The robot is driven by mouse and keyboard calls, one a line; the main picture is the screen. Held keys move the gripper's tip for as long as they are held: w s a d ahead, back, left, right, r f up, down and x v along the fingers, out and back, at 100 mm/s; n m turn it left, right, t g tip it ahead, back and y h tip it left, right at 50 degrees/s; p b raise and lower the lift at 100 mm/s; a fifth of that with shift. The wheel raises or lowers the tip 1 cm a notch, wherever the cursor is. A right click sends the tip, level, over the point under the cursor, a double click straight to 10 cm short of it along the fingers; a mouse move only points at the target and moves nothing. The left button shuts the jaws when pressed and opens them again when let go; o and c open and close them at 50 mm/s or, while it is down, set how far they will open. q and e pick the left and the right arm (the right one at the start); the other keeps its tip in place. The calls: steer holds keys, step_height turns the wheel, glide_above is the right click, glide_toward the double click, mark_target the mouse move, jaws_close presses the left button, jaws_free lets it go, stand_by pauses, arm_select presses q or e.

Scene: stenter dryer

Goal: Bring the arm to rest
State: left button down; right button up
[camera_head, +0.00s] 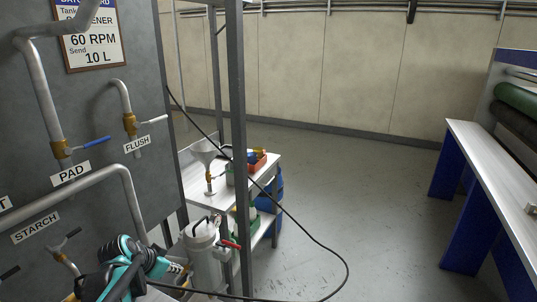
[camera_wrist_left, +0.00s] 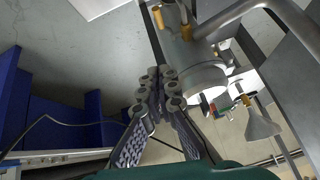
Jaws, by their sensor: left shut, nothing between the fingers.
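My left gripper (camera_head: 135,268), teal and black, is low at the left of the head view, in front of the grey pipe panel (camera_head: 60,120) and left of a silver canister (camera_head: 203,252). In the left wrist view its two grey padded fingers (camera_wrist_left: 163,88) meet near the middle, shut with nothing between them. The silver vessel (camera_wrist_left: 195,65) lies beyond the fingers in that view, and I cannot tell whether they touch it. My right gripper is in neither view.
Pipes with STARCH, PAD and FLUSH labels run along the panel. A white cart (camera_head: 262,170) holds a funnel (camera_head: 205,152) and several containers. A black cable (camera_head: 300,228) loops over the floor. A long bench (camera_head: 480,160) stands at the right. The floor between is open.

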arm_select(q)
steer(key=s+d+n+y, duration=0.1)
steer(key=s+d+n, duration=0.1)
steer(key=s+d, duration=0.5)
steer(key=s+d+n, duration=0.3)
steer(key=s+d, duration=0.5)
steer(key=s, duration=0.5)
steer(key=shift+s+d+n+y, duration=0.25)
steer(key=shift+n+y, duration=0.05)
steer(key=shift+y, duration=0.1)
